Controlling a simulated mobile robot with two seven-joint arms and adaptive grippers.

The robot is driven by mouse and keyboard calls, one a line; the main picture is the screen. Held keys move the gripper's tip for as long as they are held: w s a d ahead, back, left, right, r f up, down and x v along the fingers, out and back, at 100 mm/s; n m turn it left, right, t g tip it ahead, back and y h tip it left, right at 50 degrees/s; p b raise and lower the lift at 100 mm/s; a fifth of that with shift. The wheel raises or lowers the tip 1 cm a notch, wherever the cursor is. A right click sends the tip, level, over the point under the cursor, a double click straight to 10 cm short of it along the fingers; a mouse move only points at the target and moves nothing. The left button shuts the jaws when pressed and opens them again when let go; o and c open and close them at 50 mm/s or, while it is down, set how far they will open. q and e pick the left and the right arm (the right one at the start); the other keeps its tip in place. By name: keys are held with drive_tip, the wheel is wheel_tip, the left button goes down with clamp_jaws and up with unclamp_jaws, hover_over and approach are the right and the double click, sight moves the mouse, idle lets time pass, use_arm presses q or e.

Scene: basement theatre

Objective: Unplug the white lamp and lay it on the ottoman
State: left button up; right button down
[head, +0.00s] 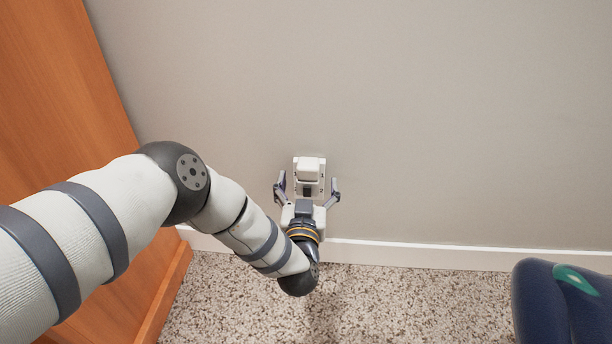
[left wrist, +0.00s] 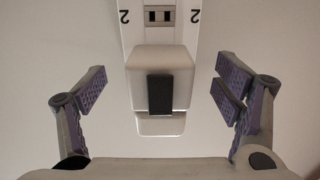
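The white lamp (head: 308,168) is a small block-shaped plug-in unit on a white outlet plate (head: 322,166) low on the wall. In the left wrist view the lamp (left wrist: 183,90) has a dark rectangular patch on its front, and the plate (left wrist: 187,35) shows a pair of slots above it. My left gripper (head: 308,183) faces the wall at the lamp. Its fingers are spread wide on either side of the lamp, with a gap on each side, touching nothing. My right gripper is not in view. No clearly recognisable ottoman shows.
A wooden cabinet or panel (head: 60,85) stands along the left. A white baseboard (head: 430,254) runs below the outlet. A dark blue rounded object (head: 540,300) with a green patch is at the lower right; I cannot tell what it is. The speckled carpet (head: 420,305) between is clear.

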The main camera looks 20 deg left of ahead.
sight(307, 192)
use_arm(q)
clamp_jaws()
drive_tip(key=shift+p+v, duration=1)
drive_tip(key=shift+v, duration=0.5)
drive_tip(key=shift+p+v, duration=0.75)
drive_tip(key=shift+v, duration=0.8)
